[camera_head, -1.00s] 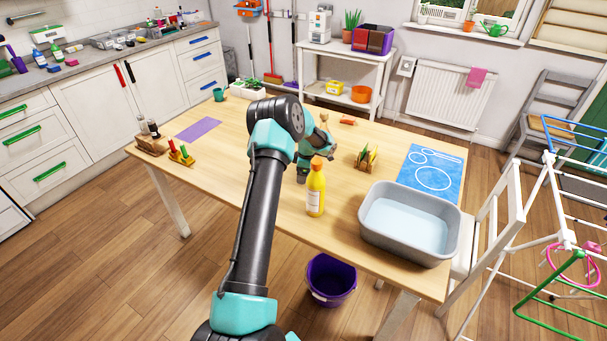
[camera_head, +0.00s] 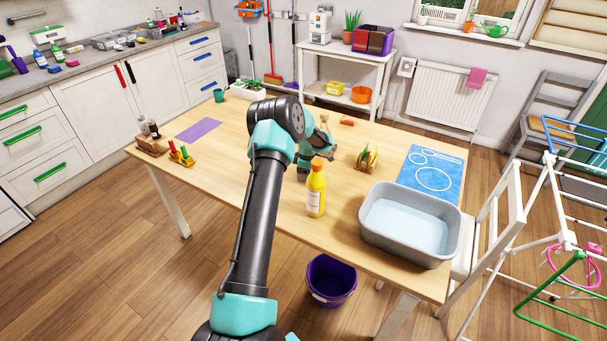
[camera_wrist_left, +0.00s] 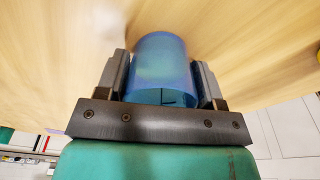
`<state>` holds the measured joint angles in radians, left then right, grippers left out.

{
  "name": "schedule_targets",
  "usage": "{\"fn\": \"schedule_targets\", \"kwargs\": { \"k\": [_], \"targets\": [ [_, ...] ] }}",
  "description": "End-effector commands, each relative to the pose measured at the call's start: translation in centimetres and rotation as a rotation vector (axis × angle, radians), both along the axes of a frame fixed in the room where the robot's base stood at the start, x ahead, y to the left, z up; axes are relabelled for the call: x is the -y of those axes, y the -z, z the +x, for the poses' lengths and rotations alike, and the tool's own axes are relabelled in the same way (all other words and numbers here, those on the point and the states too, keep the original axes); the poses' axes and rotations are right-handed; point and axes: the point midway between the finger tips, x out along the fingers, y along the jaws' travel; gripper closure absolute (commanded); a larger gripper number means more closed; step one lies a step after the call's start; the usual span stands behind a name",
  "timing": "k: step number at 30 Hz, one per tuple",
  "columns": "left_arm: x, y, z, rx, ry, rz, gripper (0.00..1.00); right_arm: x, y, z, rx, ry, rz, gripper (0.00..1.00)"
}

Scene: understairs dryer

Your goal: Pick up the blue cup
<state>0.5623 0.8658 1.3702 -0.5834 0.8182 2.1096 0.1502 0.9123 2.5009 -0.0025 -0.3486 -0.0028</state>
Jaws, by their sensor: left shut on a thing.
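The blue cup (camera_wrist_left: 160,58) is see-through and fills the middle of the left wrist view. My left gripper (camera_wrist_left: 161,78) is shut on it, with one dark finger against each side. In the head view my left arm's wrist (camera_head: 316,146) is over the middle of the table, behind the yellow bottle. The cup and the fingertips are hidden there by the arm. The wrist view does not clearly show whether the cup is clear of the table. My right gripper is not in view.
The wooden table (camera_head: 270,220) holds a yellow bottle (camera_head: 316,195) close to my left wrist. A grey basin of water (camera_head: 375,238), a blue mat (camera_head: 420,184), a small rack (camera_head: 366,160) and a purple mat (camera_head: 198,129) are also on it.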

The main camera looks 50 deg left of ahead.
Motion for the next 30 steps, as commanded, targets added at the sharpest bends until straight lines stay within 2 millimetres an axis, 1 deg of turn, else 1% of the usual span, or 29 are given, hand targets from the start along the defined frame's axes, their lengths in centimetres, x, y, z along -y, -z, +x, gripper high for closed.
{"fn": "schedule_targets", "kwargs": {
  "k": [8,14,23,30],
  "targets": [
    [0.0,-0.4,0.0,0.000,0.000,0.000,0.62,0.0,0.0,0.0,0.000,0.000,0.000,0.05],
    [0.0,-1.2,0.0,0.000,0.000,0.000,0.62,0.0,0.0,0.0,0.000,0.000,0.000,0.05],
    [0.0,-3.5,0.0,0.000,0.000,0.001,0.62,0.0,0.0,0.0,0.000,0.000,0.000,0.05],
    [0.0,-5.7,0.0,0.001,-0.001,0.001,0.62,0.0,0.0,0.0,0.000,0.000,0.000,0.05]
  ]
}}
